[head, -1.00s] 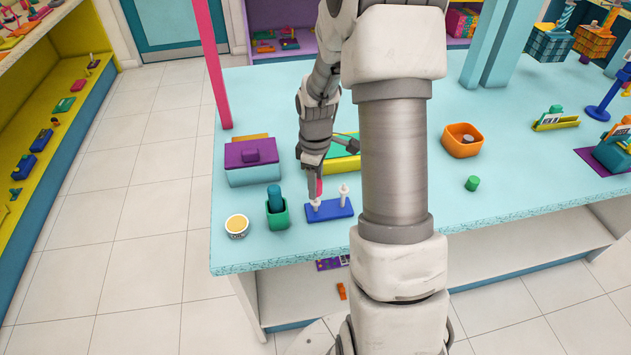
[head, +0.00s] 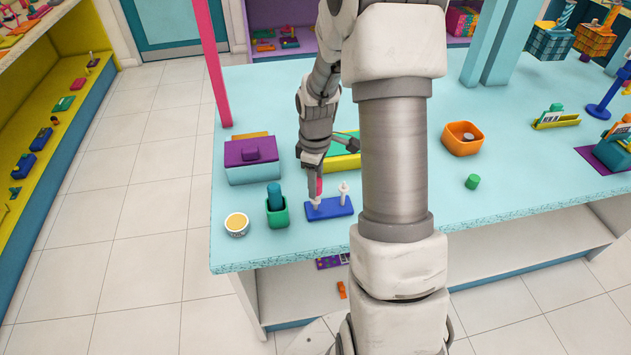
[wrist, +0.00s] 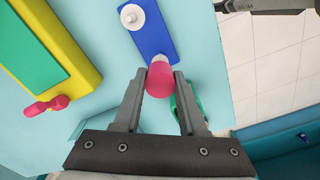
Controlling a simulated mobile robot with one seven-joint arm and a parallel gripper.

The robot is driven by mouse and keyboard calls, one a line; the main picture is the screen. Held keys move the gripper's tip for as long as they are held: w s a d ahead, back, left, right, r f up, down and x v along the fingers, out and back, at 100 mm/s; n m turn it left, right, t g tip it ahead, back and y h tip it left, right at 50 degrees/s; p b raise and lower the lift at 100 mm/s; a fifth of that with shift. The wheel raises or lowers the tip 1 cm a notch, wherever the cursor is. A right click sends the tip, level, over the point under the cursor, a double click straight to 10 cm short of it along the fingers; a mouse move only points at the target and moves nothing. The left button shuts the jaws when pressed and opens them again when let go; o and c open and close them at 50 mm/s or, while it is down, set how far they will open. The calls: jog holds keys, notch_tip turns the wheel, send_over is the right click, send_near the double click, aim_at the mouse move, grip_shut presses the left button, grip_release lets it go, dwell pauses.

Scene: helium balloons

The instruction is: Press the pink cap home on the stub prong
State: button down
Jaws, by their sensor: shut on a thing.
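The pink cap (wrist: 159,80) is between the two fingertips of my gripper (wrist: 160,88) in the wrist view, and the jaws are shut on it. It sits over one end of a blue base (wrist: 154,36), at the near white prong (head: 315,203). How far down the prong the cap is I cannot tell. The base's other white prong (head: 344,190) stands bare to the right in the head view and also shows from above in the wrist view (wrist: 132,16). In the head view my gripper (head: 318,186) points down over the base's left end (head: 328,208).
A green holder (head: 277,213) with a teal piece and a tub (head: 237,224) stand left of the base. A purple box (head: 252,162) and a yellow-and-green tray (head: 346,162) are behind. A green cap (head: 472,182) and orange bowl (head: 462,139) stand right, with clear table around.

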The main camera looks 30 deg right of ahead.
jog(key=shift+f+b, duration=1.2)
jog(key=shift+f, duration=0.45)
jog(key=shift+c, duration=1.9)
grip_release()
jog(key=shift+r, duration=0.2)
jog(key=shift+r+p, duration=3.05)
jog(key=shift+r, duration=0.9)
